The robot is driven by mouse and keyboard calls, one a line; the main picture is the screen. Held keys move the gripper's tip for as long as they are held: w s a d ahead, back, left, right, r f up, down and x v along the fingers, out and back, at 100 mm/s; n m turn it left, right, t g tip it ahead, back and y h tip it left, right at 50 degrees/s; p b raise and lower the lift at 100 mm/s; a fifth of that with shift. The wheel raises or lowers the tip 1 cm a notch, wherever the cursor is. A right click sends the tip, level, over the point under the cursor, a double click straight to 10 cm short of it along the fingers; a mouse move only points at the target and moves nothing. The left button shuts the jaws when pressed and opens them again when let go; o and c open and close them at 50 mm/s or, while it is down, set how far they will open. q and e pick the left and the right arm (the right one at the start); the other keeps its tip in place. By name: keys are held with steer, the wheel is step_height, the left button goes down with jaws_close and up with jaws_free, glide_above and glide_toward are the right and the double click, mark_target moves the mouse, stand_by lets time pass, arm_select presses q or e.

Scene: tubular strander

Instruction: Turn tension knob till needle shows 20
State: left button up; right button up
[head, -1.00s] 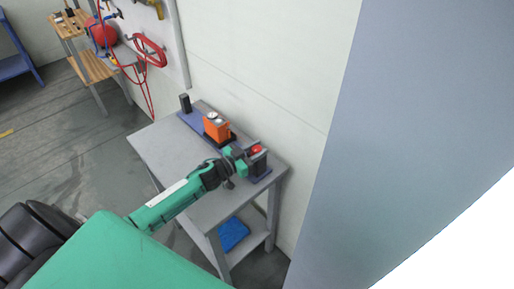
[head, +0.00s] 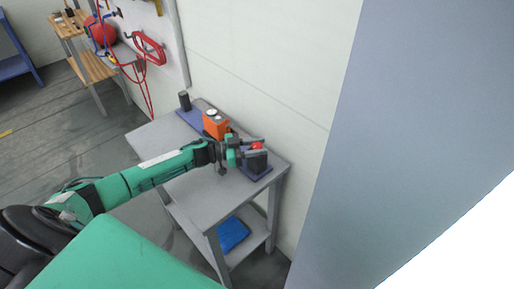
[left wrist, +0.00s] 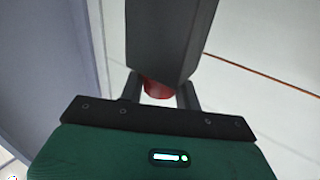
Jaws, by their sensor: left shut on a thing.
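The red tension knob (head: 257,146) sits on a dark post (head: 259,160) at the right end of a blue-grey base on the grey table. My left gripper (head: 260,148) reaches it from the left, with its fingers shut around the knob. In the left wrist view the red knob (left wrist: 158,90) shows between the two dark fingers, partly hidden by a dark grey block (left wrist: 168,40). The orange gauge box (head: 215,125) stands at the middle of the base, with a small white dial (head: 211,112) on top. Its needle is too small to read. My right gripper is not in view.
A second dark post (head: 184,101) stands at the far end of the base. The pale wall (head: 270,70) runs close behind the table (head: 190,185). A blue bin (head: 233,235) lies on its lower shelf. A large grey panel (head: 420,120) fills the right side.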

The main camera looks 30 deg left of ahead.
arm_select(q)
steer(key=o, duration=1)
steer(key=shift+c, duration=0.2)
steer(key=shift+s+a+f, duration=0.1)
steer(key=shift+s+a, duration=0.2)
steer(key=shift+a, duration=0.15)
steer(key=b+v, duration=0.4)
steer(key=v, duration=0.8)
steer(key=shift+s+a, duration=0.25)
steer(key=shift+a, duration=0.05)
